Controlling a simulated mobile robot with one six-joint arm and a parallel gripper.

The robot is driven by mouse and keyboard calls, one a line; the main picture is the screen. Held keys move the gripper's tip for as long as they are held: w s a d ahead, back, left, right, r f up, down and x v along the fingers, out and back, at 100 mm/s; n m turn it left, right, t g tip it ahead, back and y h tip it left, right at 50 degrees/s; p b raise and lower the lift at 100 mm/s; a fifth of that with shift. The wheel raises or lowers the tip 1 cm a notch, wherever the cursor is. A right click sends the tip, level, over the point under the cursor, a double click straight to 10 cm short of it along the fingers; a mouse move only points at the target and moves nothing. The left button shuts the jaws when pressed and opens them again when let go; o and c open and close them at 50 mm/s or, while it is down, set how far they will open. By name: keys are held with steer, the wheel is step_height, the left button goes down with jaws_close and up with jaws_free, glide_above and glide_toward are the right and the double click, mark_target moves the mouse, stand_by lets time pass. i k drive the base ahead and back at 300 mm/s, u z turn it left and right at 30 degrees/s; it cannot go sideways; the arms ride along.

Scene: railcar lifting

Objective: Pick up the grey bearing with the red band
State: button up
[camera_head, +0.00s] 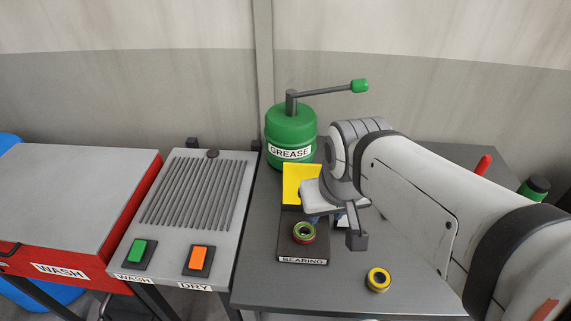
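A second ring (378,279) with a yellow band lies on the grey table to the right of the tray. One dark finger shows clearly; the other is not clearly visible. The gripper body hides part of the tray and whatever is behind it.
A green GREASE can (291,135) with a lever stands behind the tray. A yellow panel (296,184) rises at the tray's back. The WASH/DRY button panel (190,215) and red WASH unit (80,262) are to the left.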

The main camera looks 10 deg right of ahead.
mark_target(301, 240)
steer(key=z, duration=0.05)
steer(key=k, duration=0.5)
steer(key=u, duration=1.05)
steer(key=k, duration=0.85)
steer(key=z, duration=1.3)
steer(key=i, duration=1)
steer(key=z, duration=0.05)
